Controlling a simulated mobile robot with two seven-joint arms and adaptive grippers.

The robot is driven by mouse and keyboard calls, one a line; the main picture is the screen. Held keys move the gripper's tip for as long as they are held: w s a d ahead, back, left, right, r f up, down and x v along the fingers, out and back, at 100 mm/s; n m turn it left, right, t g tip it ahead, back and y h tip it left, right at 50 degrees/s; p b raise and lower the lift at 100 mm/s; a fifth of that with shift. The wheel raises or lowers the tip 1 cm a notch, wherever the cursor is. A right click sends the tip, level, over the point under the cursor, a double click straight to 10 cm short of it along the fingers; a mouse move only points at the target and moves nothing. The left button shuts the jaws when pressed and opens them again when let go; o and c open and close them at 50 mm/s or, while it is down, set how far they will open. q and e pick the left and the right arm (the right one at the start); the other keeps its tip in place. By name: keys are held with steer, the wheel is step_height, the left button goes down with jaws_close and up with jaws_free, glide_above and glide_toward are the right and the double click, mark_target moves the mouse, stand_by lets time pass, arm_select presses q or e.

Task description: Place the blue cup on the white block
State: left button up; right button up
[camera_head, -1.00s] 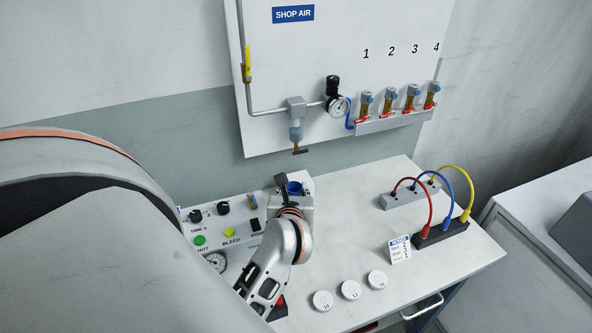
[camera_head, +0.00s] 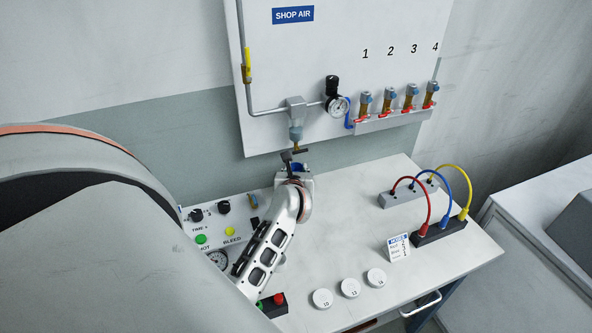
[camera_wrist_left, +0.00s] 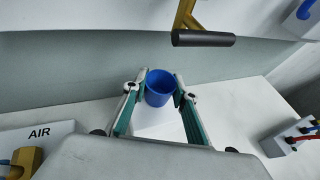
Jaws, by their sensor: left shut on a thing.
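The blue cup (camera_wrist_left: 159,88) sits between the two fingers of my left gripper (camera_wrist_left: 157,93) in the left wrist view, and the gripper is shut on it. A white block (camera_wrist_left: 158,124) shows just below the cup in that view; I cannot tell whether they touch. In the head view only a bit of the blue cup (camera_head: 298,168) shows, at the tip of my left gripper (camera_head: 295,170), under the brass drain fitting of the air pipe. My own gripper hides most of the block there. My right gripper is not in view.
The drain fitting with its dark handle (camera_wrist_left: 203,38) hangs close above the cup. A control panel with buttons and a gauge (camera_head: 217,259) is at left. Several white discs (camera_head: 350,288), a small sign (camera_head: 399,247) and cabled terminal blocks (camera_head: 440,230) stand at right. The middle right of the table is clear.

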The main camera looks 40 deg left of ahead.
arm_select(q)
steer(key=shift+f, duration=0.2)
steer(key=o, duration=0.8)
steer(key=shift+r, duration=0.15)
steer(key=shift+s+d+r, duration=0.1)
steer(key=shift+r, duration=0.1)
steer(key=v, duration=1.1)
steer(key=shift+s+d, duration=0.2)
steer(key=shift+s, duration=0.1)
